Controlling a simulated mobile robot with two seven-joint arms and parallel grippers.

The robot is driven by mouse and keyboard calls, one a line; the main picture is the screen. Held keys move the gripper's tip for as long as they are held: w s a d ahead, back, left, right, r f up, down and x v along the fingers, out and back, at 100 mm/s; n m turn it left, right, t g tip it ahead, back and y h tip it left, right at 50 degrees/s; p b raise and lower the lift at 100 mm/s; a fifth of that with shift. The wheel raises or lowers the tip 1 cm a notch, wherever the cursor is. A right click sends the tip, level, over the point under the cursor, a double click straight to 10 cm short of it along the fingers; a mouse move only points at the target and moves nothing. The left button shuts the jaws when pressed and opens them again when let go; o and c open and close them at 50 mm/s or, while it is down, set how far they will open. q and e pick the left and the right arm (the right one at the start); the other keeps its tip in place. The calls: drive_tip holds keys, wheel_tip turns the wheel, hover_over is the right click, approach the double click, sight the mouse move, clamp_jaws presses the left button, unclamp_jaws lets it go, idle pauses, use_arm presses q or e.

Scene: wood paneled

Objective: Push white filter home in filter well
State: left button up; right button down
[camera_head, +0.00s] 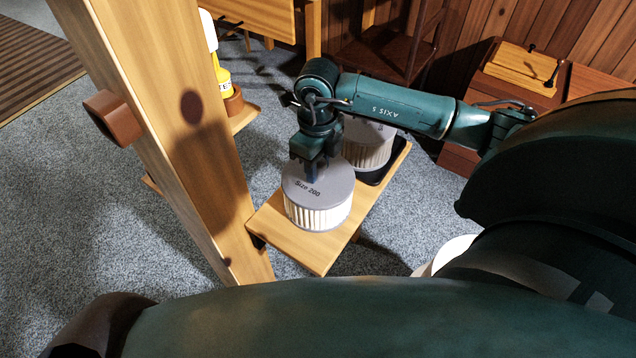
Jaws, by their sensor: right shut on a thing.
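A filter with a grey top marked "Size 200" and white pleated sides (318,215) sits upright at the wooden shelf board (318,256) near the middle of the head view. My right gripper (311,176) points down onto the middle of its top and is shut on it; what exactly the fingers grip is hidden. A second, similar pleated filter (368,154) stands behind it, partly hidden by my right arm, on a black base (386,172). I cannot make out a filter well for certain. My left gripper is not in view.
A tall wooden post (200,130) with a brown knob (113,118) stands left of the shelf. A yellow and white bottle (221,78) stands behind it. A wooden box (522,70) is at the back right. A white rounded thing (450,252) is partly hidden by my arm.

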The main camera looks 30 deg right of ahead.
drive_tip(key=shift+r+p, duration=1.45)
drive_tip(key=shift+r, duration=0.65)
use_arm(q)
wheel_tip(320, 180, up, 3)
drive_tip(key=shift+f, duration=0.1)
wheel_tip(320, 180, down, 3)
drive_tip(key=b, duration=0.3)
use_arm(e)
drive_tip(key=s+d+f, duration=0.1)
drive_tip(key=s+d, duration=0.6)
drive_tip(key=s, duration=0.4)
drive_tip(key=s+d+f, duration=0.1)
drive_tip(key=s+d, duration=0.7)
drive_tip(key=s, duration=0.4)
drive_tip(key=s+d+f, duration=0.2)
drive_tip(key=s+d, duration=0.5)
drive_tip(key=s, duration=0.5)
drive_tip(key=shift+s+d, duration=0.15)
drive_tip(key=shift+s, duration=0.1)
drive_tip(key=shift+f, duration=0.1)
